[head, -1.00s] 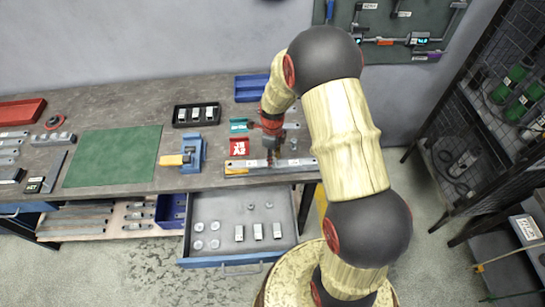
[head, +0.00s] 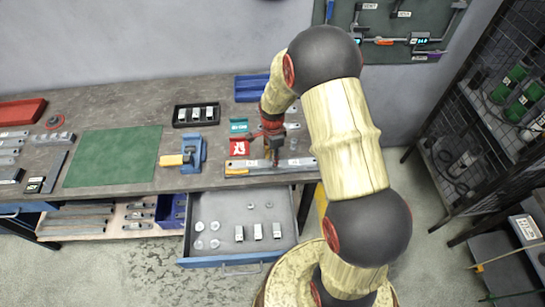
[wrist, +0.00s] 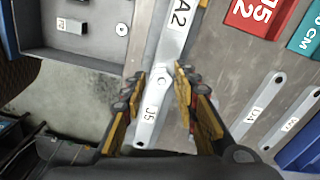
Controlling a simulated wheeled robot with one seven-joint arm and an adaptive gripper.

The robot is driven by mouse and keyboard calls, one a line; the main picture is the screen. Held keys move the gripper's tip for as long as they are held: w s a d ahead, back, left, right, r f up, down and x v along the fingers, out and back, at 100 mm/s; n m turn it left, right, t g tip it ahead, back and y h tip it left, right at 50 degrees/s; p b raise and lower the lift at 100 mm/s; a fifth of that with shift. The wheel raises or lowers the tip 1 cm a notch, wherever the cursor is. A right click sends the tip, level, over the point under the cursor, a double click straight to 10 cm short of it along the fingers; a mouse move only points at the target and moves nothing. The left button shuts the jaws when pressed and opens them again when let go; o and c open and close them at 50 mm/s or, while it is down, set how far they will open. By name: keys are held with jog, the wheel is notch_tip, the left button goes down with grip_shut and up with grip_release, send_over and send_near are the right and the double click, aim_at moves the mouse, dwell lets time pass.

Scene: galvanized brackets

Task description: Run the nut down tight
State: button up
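A galvanized bar labelled A2 (wrist: 177,22) and a bar labelled J5 (wrist: 150,112) overlap end to end in the wrist view. A small round fastener (wrist: 163,79) sits at their overlap; I cannot tell nut from bolt head. In the head view the joined bars (head: 243,168) lie along the table's front edge. My gripper (wrist: 162,74) is open, its black and yellow fingers on either side of the overlap with a visible gap to the fastener. In the head view my gripper (head: 274,162) points down over the bars and hides part of them.
A red labelled bin (head: 240,147) and a teal bin (head: 239,126) stand behind the bars. A blue vise (head: 192,153) is to the left. The open drawer (head: 225,218) below holds small parts. Loose bars (wrist: 262,112) lie right in the wrist view.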

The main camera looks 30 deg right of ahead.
jog(key=n, duration=0.4)
jog(key=shift+n, duration=2.3)
jog(key=shift+c, duration=0.6)
grip_shut()
